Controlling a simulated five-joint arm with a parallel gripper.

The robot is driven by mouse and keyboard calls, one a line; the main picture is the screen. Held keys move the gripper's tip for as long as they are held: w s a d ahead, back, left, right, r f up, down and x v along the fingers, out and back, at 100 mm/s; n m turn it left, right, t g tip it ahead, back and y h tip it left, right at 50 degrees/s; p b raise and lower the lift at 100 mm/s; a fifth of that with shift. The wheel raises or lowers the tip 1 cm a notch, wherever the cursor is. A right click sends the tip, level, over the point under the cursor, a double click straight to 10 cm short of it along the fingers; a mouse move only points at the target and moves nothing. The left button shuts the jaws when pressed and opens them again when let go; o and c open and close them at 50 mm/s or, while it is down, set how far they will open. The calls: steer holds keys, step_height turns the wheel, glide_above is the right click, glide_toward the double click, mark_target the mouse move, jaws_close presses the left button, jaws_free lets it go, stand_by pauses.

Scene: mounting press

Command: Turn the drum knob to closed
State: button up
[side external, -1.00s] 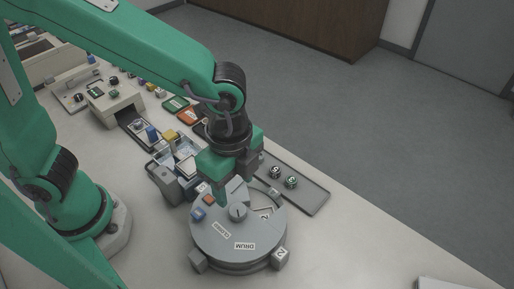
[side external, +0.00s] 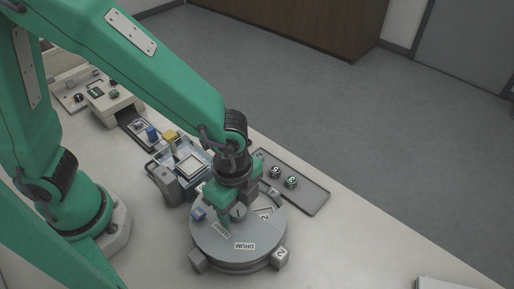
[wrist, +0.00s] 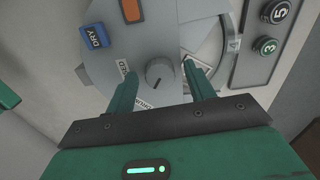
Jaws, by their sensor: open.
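The drum (side external: 262,245) is a round grey disc with a DRUM label on its top. Its small dark grey knob (wrist: 159,73) stands in the middle of the wrist view, with a label ending in "SED" to its left. In the side view my gripper (side external: 232,208) is low over the drum and partly covers the knob.
A blue block marked DRY (wrist: 93,37) and an orange block (wrist: 131,10) are on the drum's far side. A grey tray (side external: 312,198) with two dark numbered discs lies right of the drum. A clear box (side external: 187,163) stands behind.

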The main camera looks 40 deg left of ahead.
steer(key=shift+c, duration=0.2)
jaws_close()
steer(key=shift+m, duration=5.5)
steer(key=shift+o, duration=0.2)
jaws_free()
